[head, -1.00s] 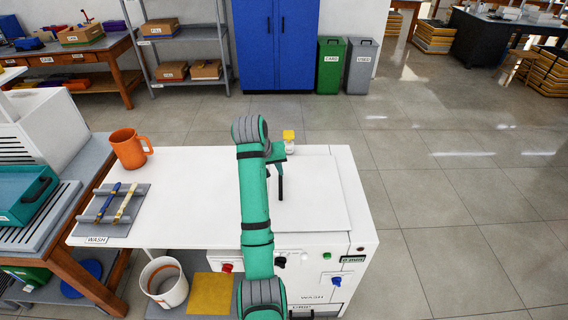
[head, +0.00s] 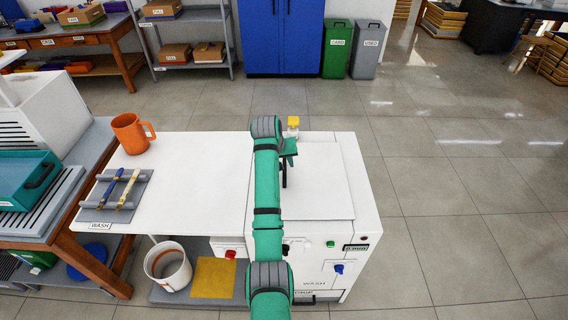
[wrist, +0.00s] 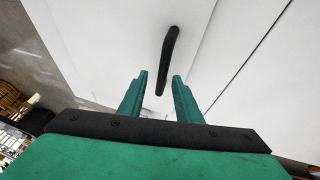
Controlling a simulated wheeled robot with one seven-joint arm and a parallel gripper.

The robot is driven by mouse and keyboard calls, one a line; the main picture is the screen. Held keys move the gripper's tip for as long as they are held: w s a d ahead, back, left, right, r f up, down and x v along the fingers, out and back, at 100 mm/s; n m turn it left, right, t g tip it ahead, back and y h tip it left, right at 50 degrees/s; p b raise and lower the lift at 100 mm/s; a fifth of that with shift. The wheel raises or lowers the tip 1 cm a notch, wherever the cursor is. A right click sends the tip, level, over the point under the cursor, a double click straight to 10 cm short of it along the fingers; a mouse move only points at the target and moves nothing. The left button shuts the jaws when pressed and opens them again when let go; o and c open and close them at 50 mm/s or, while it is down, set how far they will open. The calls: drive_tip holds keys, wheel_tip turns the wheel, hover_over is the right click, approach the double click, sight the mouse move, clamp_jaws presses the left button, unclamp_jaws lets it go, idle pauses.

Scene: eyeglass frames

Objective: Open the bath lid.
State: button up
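The bath lid (head: 322,190) is a flat white panel, lying shut on top of the white wash unit. Its black bar handle (head: 284,176) shows just below my gripper (head: 289,152) in the head view, partly beside my green arm. In the wrist view the lid (wrist: 115,45) fills much of the upper picture. There the handle (wrist: 168,60) runs in line with the gap between the two green fingers of my gripper (wrist: 160,78). The fingers are apart, with nothing clamped between them. I cannot tell whether the handle's near end lies between the fingertips.
A yellow-capped bottle (head: 293,126) stands at the unit's back edge, close behind my gripper. The front panel carries knobs and a small display (head: 355,247). Floor on the right is clear.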

drive_tip(key=shift+w+f, duration=0.15)
drive_tip(key=shift+f, duration=0.1)
drive_tip(key=shift+a, duration=0.3)
drive_tip(key=shift+w+d, duration=0.1)
drive_tip(key=shift+c, duration=1.3)
clamp_jaws()
drive_tip(key=shift+f, duration=0.1)
